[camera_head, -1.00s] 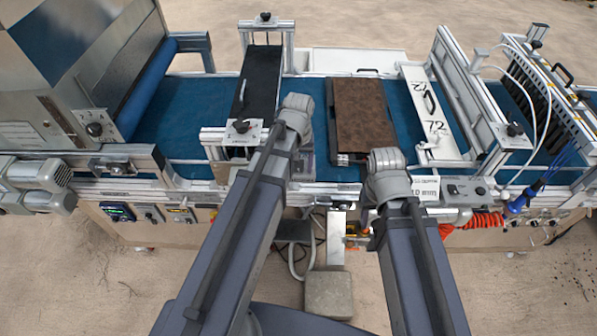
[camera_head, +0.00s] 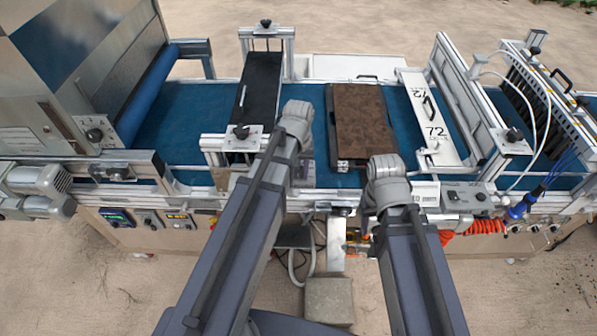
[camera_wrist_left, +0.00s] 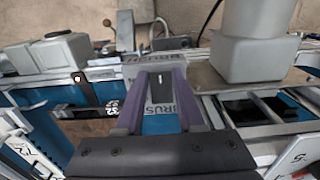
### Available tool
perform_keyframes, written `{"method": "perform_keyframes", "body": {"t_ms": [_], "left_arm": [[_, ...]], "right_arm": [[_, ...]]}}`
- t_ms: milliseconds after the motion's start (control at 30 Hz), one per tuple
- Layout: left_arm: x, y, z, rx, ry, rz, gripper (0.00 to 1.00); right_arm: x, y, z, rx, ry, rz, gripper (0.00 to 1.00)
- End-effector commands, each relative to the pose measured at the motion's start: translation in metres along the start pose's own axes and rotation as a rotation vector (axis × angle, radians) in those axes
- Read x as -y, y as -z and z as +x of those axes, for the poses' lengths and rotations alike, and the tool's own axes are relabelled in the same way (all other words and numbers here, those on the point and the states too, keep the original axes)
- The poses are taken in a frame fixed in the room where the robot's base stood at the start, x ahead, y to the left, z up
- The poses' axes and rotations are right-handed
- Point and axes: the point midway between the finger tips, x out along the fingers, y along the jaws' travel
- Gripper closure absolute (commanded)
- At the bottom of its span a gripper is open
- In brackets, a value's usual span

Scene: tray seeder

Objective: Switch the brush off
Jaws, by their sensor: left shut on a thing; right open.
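In the left wrist view, the two purple-grey fingers of my left gripper (camera_wrist_left: 160,90) are shut on a small dark switch knob (camera_wrist_left: 160,87). Grey plates lettered BRUSH (camera_wrist_left: 180,62) show behind and beside the fingers. How the knob is turned cannot be made out.
A blue conveyor belt (camera_head: 185,110) runs across the machine. A brown-filled tray (camera_head: 362,120) lies on it between a black cross unit (camera_head: 262,85) and a white plate marked 72 (camera_head: 432,115). Blue and orange hoses (camera_head: 487,226) hang at the front right.

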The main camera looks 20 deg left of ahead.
Motion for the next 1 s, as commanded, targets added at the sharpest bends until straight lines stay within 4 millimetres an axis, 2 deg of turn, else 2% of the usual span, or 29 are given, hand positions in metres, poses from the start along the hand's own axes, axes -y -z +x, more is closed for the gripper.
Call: {"method": "perform_keyframes", "body": {"t_ms": [200,400,600,1000], "left_arm": [[-0.001,0.005,-0.001,0.038,0.0,-0.001,1.0],[-0.001,0.016,-0.001,0.238,-0.001,-0.002,1.0],[-0.001,0.018,-0.002,0.394,-0.001,-0.001,1.0],[0.0,0.015,-0.005,0.435,0.0,0.0,1.0]], "right_arm": [[0.0,0.0,0.0,0.0,0.0,0.0,0.5],[0.0,0.0,0.005,0.0,0.0,0.0,0.5],[0.001,0.001,0.014,0.0,0.0,0.001,0.5],[0.001,0.001,0.015,0.0,0.0,0.001,0.5]]}}
